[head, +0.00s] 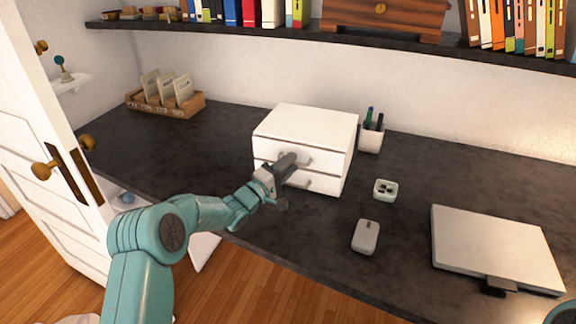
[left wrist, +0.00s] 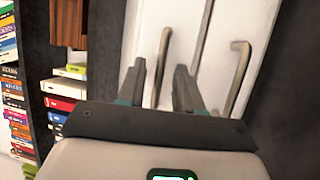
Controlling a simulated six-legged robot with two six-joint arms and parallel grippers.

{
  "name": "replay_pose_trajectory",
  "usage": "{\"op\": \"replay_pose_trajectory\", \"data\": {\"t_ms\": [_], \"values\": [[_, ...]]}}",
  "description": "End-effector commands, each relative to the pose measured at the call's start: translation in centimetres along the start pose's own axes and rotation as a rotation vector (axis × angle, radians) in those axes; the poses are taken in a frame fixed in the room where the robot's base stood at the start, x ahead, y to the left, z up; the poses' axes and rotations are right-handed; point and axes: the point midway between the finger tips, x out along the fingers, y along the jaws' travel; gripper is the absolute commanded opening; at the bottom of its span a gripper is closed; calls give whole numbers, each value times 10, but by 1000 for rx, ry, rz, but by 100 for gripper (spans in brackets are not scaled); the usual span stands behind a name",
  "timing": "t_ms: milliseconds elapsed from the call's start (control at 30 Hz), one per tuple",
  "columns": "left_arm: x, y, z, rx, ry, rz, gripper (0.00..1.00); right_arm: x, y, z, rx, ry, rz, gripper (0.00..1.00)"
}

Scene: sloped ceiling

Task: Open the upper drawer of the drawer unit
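The white drawer unit (head: 318,122) stands on the dark desk with two drawers, one above the other. Both fronts look shut. Each has a grey bar handle. In the head view my left gripper (head: 291,163) reaches the upper drawer's front and partly hides its handle (head: 304,160); the lower handle (head: 293,181) is just below. In the left wrist view, turned sideways, my left gripper (left wrist: 159,78) is open, with the upper handle (left wrist: 164,50) between its fingers; contact cannot be told. The lower handle (left wrist: 238,75) is to the right, outside the fingers. My right gripper is not seen.
A pen cup (head: 371,138) stands right of the unit. A card box (head: 166,103) is back left. A shelf (head: 200,28) runs above; a white door (head: 45,140) stands left.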

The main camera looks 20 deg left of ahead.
Motion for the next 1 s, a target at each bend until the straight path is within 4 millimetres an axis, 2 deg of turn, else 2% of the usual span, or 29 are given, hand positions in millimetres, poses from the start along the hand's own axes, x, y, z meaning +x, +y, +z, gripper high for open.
{"op": "replay_pose_trajectory", "data": {"t_ms": [33, 133, 1000], "values": [[0, 0, 0, 0, 0, 0, 32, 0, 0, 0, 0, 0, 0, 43], [0, 0, 0, 0, 0, 0, 0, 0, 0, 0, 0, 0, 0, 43], [-1, 0, 0, 1, 1, 1, 0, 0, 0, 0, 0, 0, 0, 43]]}}
